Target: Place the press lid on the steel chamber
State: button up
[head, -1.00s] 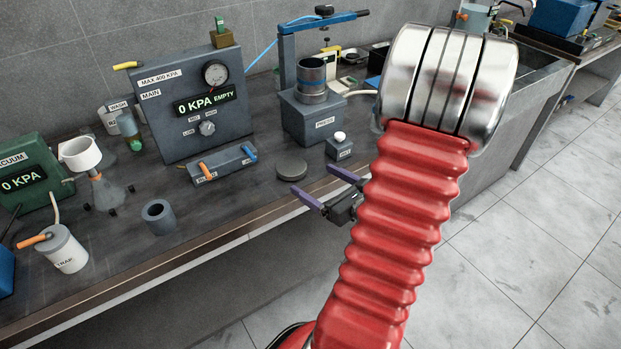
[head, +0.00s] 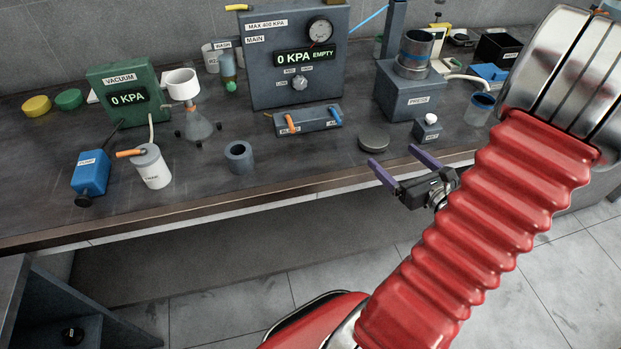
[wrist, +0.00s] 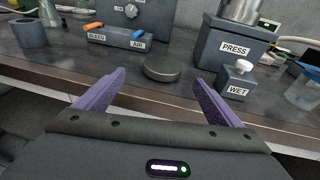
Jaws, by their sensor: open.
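A dark, flat, round disc (head: 373,139), which looks like the press lid, lies on the bench near its front edge. It also shows in the wrist view (wrist: 162,71), ahead of and between my fingertips. The steel chamber (head: 413,55) is a metal cylinder with a blue band, upright on the grey press block (head: 405,98), behind and right of the disc. In the wrist view only the chamber's lower part (wrist: 239,11) shows. My gripper (head: 392,156) is open and empty, its purple fingers apart, at the bench's front edge and short of the disc.
A small WET block with a white knob (head: 427,127) stands right of the disc. The valve block (head: 308,121) is behind left, and a grey ring (head: 239,157) is farther left. The bench around the disc is bare.

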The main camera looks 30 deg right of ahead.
jog(key=w+a+r+n+g+y, duration=0.1)
jog(key=a+r+n+g+y, duration=0.3)
jog(key=a+n, duration=0.8)
jog(key=w+a+r+n+g+y, duration=0.15)
jog(key=a+n+g+y, duration=0.45)
jog(key=a, duration=1.1)
jog(key=s+a+r+n+g+h, duration=0.2)
jog(key=s+a+n+h, duration=0.25)
jog(key=n, duration=0.65)
notch_tip(320, 180, up, 6)
jog(key=s+n+t+h, duration=0.1)
jog(key=n+t+h, duration=0.1)
jog(key=n, duration=0.6)
jog(key=shift+s+a+r+h, duration=0.2)
jog(key=shift+s+h, duration=0.2)
jog(key=shift+h, duration=0.25)
jog(key=shift+o, duration=0.3)
